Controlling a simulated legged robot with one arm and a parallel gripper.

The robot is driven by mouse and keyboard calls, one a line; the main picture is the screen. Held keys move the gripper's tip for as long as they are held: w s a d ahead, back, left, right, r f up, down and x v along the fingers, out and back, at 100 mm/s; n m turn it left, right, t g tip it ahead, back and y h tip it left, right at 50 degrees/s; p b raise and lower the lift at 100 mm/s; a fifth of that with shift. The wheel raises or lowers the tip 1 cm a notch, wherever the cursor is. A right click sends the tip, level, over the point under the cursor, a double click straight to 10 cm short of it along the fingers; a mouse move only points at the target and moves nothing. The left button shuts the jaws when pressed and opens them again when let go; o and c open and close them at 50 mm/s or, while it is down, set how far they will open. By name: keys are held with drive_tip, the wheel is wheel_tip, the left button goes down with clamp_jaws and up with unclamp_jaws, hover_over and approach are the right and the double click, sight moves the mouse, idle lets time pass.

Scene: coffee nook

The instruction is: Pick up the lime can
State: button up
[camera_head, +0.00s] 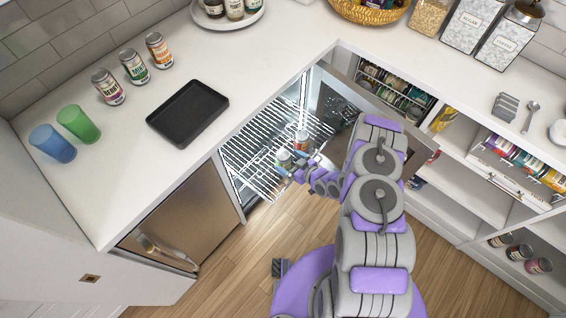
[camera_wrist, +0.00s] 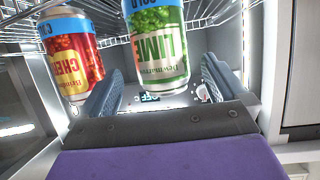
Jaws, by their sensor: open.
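The lime can (camera_wrist: 157,45), with a green and white label and a blue band, is at the upper middle of the wrist view. It also shows on the wire shelf (camera_head: 262,138) of the open low cabinet in the head view (camera_head: 284,160). My gripper (camera_wrist: 160,88) is open. Its two fingers point toward the can, one on each side in the picture; no firm contact shows. In the head view my gripper (camera_head: 299,168) is at the shelf's front edge, just beside the can. I cannot tell how deep the can is between the fingers.
A red and yellow cherry can (camera_wrist: 75,55) stands close to the left of the lime can, near the left finger. The open cabinet door (camera_head: 340,95) is beside my arm. The counter holds a black tray (camera_head: 188,112), several cans and two cups (camera_head: 78,124).

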sight(280, 156)
drive_tip(key=shift+a+b+x, duration=0.2)
drive_tip(key=shift+b+x, duration=0.95)
drive_tip(key=shift+x, duration=1.75)
drive_tip(key=shift+s+r, duration=0.15)
drive_tip(key=shift+r, duration=0.05)
drive_tip(key=shift+c, duration=0.2)
drive_tip(key=c, duration=1.3)
